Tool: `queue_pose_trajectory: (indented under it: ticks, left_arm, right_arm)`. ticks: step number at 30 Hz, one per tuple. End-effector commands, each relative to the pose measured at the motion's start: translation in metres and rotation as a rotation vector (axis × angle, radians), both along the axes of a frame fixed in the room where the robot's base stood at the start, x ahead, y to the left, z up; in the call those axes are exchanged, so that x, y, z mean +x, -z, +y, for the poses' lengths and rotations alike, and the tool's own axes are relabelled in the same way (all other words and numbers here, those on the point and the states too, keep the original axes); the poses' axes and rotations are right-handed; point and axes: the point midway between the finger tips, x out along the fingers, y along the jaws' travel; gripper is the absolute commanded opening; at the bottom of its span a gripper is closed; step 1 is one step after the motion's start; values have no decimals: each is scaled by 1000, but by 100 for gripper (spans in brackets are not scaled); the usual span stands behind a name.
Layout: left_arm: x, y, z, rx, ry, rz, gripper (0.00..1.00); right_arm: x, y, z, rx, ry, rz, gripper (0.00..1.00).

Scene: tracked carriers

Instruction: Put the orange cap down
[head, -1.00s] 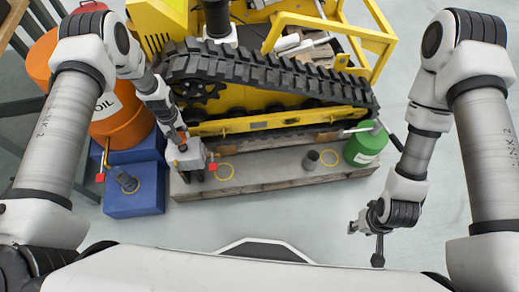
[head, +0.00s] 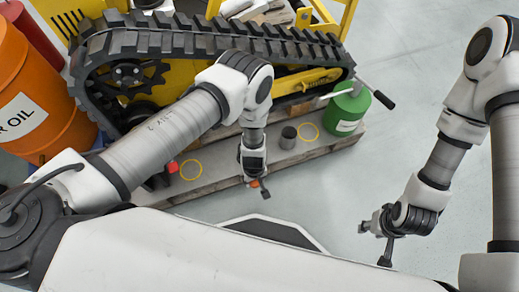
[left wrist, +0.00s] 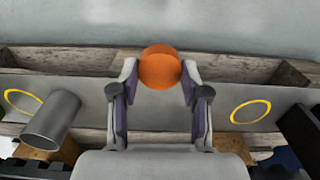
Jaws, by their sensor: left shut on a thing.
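The orange cap (left wrist: 160,67) is held between the two fingertips of my left gripper (left wrist: 160,88). In the head view a small part of the cap (head: 254,184) shows at the tip of my left gripper (head: 260,188), over the front edge of the grey-topped plank platform (head: 218,178). A yellow ring (head: 190,170) is marked on the platform left of the gripper, and another yellow ring (head: 308,132) lies to its right. My right gripper (head: 374,240) hangs over the floor at the right; its fingers are too unclear to judge.
A grey cylinder (head: 288,138) stands beside the right ring. A red object (head: 172,167) is by the left ring. A green can (head: 348,110) sits at the platform's right end. The black track (head: 200,35) rises behind. Floor in front is clear.

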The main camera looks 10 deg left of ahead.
Motion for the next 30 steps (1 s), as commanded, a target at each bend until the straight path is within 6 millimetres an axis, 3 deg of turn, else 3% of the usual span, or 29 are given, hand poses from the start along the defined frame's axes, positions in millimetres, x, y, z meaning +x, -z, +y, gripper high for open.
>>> queue_pose_trajectory:
  ticks: [5,16,19,25,30]
  left_arm:
    - [39,18,11,1,-2,-8,13]
    - [101,24,30,-1,0,-8,13]
    - [124,22,37,-3,0,-7,13]
    - [149,18,45,-2,0,-5,13]
    - [149,51,45,-1,1,-1,13]
  right_arm:
    - [0,54,0,0,-1,0,40]
    - [0,159,0,0,0,1,40]
    - [0,177,0,0,0,1,40]
    - [0,185,0,0,0,0,40]
    - [0,210,0,0,0,1,40]
